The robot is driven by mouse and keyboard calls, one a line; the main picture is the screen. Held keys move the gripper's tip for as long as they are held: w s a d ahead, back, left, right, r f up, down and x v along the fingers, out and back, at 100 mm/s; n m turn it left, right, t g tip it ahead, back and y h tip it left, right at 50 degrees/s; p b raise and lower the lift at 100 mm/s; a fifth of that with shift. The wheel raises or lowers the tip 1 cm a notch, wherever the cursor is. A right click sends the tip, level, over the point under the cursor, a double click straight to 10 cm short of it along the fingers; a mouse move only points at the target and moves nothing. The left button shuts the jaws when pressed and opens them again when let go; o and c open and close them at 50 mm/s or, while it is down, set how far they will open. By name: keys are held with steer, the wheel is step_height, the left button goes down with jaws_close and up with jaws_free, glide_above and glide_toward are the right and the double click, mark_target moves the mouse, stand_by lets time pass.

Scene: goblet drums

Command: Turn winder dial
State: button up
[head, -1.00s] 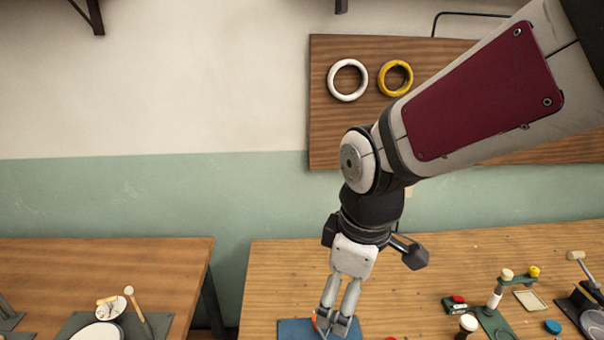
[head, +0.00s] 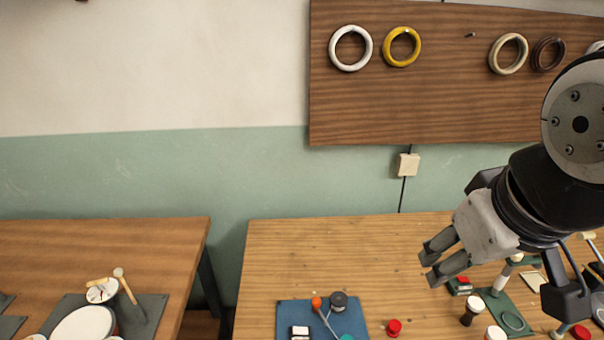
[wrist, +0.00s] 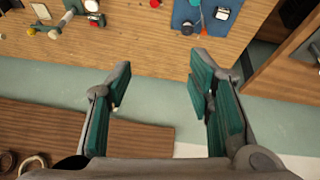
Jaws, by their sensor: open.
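No part is clearly readable as the winder dial. On a blue mat (head: 295,314) on the right-hand table are a dark grey round piece (head: 338,301), an orange knob (head: 316,303), a thin grey rod and a white-and-black block (head: 300,333). The mat (wrist: 208,25) also shows at the top of the wrist view, with the grey piece (wrist: 187,28) near its edge. A white dial-like disc (head: 102,291) is on the left table. My gripper (head: 430,265) is open and empty, up and right of the blue mat in the head view; its green-padded fingers are apart in the wrist view (wrist: 160,70).
A red-topped piece (head: 394,327), a dark cup-shaped piece (head: 471,311) and a green stand (head: 508,309) are to the mat's right. The left table (head: 150,245) is separated by a gap. A board with rings (head: 440,100) hangs on the wall.

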steer(key=w+a+f+n+g+h, duration=0.1)
steer(key=w+a+f+n, duration=0.25)
steer(key=f+n, duration=0.4)
steer(key=w+a+f+n+g+h, duration=0.1)
steer(key=w+a+f+n, duration=0.2)
steer(key=w+f+n, duration=0.35)
steer(key=shift+s+a+f+n+g+y, duration=0.5)
steer(key=shift+s+a+f+n, duration=1.15)
steer(key=shift+f, duration=2.05)
steer(key=shift+s+a+f+n+g+y, duration=0.5)
steer(key=shift+s+a+f+n, duration=0.3)
steer(key=shift+a+f+n, duration=2.3)
steer(key=shift+s+a+f+n+g+y, duration=0.45)
steer(key=shift+s+a+f+n, duration=0.85)
steer(key=shift+f, duration=3.05)
steer(key=shift+s+f, duration=0.1)
steer(key=shift+f, duration=0.6)
steer(key=shift+a+f, duration=0.1)
steer(key=shift+f, duration=0.5)
steer(key=shift+f+p, duration=0.4)
steer(key=shift+f, duration=2.35)
